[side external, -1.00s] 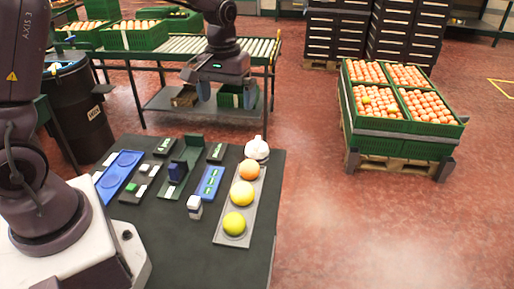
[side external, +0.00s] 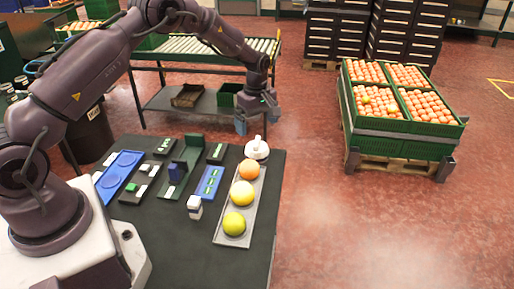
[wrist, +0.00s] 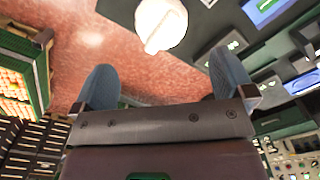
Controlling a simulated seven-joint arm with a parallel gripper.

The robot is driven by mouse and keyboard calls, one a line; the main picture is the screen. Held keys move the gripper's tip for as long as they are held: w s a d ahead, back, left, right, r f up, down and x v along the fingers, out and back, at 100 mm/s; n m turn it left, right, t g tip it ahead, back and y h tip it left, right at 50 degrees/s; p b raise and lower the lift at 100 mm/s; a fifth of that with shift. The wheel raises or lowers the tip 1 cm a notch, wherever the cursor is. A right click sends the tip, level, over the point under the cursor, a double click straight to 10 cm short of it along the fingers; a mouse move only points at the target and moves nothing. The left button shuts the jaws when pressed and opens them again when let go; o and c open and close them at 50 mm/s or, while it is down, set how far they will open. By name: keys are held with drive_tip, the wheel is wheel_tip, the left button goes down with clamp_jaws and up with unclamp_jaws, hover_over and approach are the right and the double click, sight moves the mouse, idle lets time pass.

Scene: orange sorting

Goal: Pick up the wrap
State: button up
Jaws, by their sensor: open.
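No thing here is plainly marked as the wrap, and I cannot tell which one it is. A white round object with a raised handle-like top (side external: 256,150) stands at the far right corner of the dark table. It also shows at the top of the wrist view (wrist: 160,24). My gripper (side external: 257,119) is open and empty, with its blue-grey fingers apart, above and just beyond that white object. In the wrist view my gripper (wrist: 163,76) has nothing between its fingers. A small white-and-dark block (side external: 195,206) stands near the table's middle.
A grey tray (side external: 225,240) holds three fruits, orange to yellow-green. A green stand (side external: 192,152), a blue tray (side external: 119,170) and a blue panel (side external: 209,184) are on the table (side external: 165,240). A roller conveyor (side external: 190,48) stands behind. Orange crates (side external: 400,122) stand at right.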

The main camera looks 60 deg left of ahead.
sight(257, 141)
wheel_tip(257, 141, down, 9)
drive_tip(key=shift+s+d+r, duration=0.1)
drive_tip(key=shift+d+r, duration=0.05)
drive_tip(key=shift+r, duration=0.05)
drive_tip(key=c, duration=0.9)
drive_tip(key=shift+r, duration=0.15)
